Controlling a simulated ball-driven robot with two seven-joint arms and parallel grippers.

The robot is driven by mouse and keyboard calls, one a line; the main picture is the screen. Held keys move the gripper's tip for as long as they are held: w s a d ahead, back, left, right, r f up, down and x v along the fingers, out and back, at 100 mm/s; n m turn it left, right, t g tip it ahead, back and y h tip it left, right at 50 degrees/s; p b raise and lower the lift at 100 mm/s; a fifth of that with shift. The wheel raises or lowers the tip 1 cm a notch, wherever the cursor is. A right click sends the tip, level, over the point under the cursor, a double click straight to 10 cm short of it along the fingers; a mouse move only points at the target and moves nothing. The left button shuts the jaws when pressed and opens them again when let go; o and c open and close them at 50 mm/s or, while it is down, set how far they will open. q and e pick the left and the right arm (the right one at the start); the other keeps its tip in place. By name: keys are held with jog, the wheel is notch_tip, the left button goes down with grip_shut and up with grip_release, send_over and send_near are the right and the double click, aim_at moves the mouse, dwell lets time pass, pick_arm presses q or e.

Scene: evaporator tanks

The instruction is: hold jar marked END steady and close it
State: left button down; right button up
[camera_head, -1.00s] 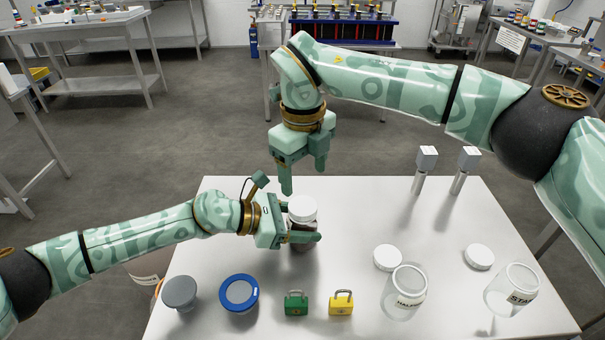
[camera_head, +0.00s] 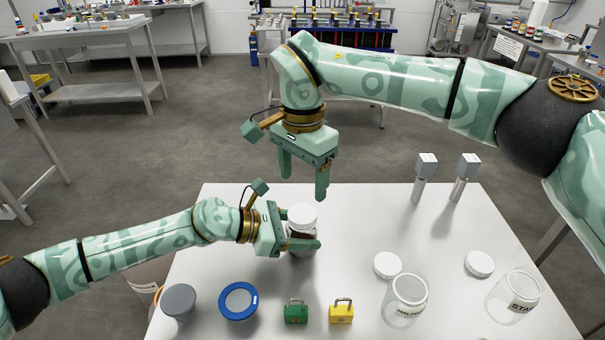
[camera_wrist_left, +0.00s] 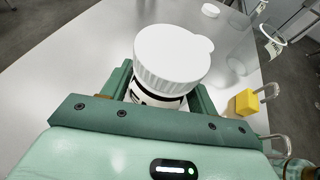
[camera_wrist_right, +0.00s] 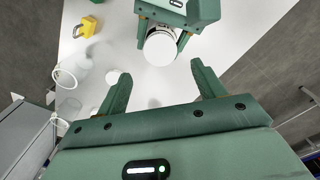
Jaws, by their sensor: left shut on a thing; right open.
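A jar (camera_head: 301,234) with dark contents stands upright between the fingers of my left gripper (camera_head: 298,229), which is shut on it. Its white lid (camera_head: 302,216) sits on top; the left wrist view shows the ribbed lid (camera_wrist_left: 170,60) over a partly visible black-marked label (camera_wrist_left: 155,98). The wording is hidden, and I cannot tell whether the lid is tight. My right gripper (camera_head: 303,181) is open and empty above the jar, fingers pointing down. In the right wrist view, the lid (camera_wrist_right: 160,48) lies just beyond the open fingertips, apart from them.
Two open glass jars (camera_head: 405,297) (camera_head: 512,296) stand at the right, with loose white lids (camera_head: 387,265) (camera_head: 479,264) behind them. Green (camera_head: 296,311) and yellow (camera_head: 341,311) padlocks, a blue-rimmed disc (camera_head: 239,300) and a grey knob (camera_head: 179,300) line the front. Two metal posts (camera_head: 421,178) (camera_head: 464,176) stand at back right.

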aim_at(302, 213)
jog(key=shift+f, duration=0.1)
jog(key=shift+f, duration=3.95)
jog(key=c, duration=1)
jog(key=m, duration=1.8)
jog(key=shift+m, duration=0.7)
